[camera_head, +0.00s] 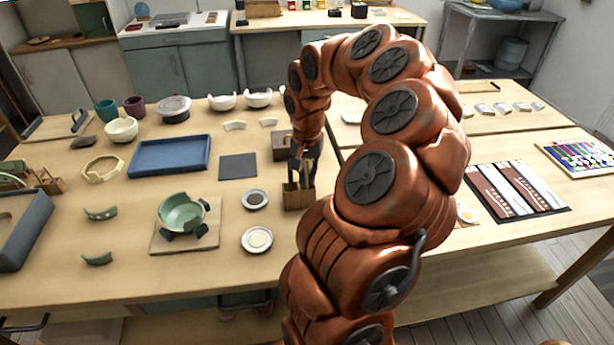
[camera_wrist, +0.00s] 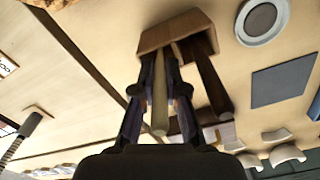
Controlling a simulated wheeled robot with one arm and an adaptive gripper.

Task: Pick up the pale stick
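The pale stick (camera_wrist: 159,103) stands in a small wooden box (camera_wrist: 152,40), its free end pointing toward my wrist camera. My gripper (camera_wrist: 161,65) is around it, one dark finger on each side. The fingertips lie close against the stick near the box opening and look shut on it. A dark brown stick (camera_wrist: 211,88) stands in the same box, beside the right finger and apart from it. In the head view the box (camera_head: 298,198) sits near the table's front, under my gripper (camera_head: 302,176). The stick's lower end is hidden in the box.
A dark square mat (camera_head: 238,166) and two round dishes (camera_head: 255,199) (camera_head: 257,240) lie left of the box. A brown box (camera_head: 285,146) stands just behind it. A green broken bowl (camera_head: 182,213) and a blue tray (camera_head: 168,157) are farther left.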

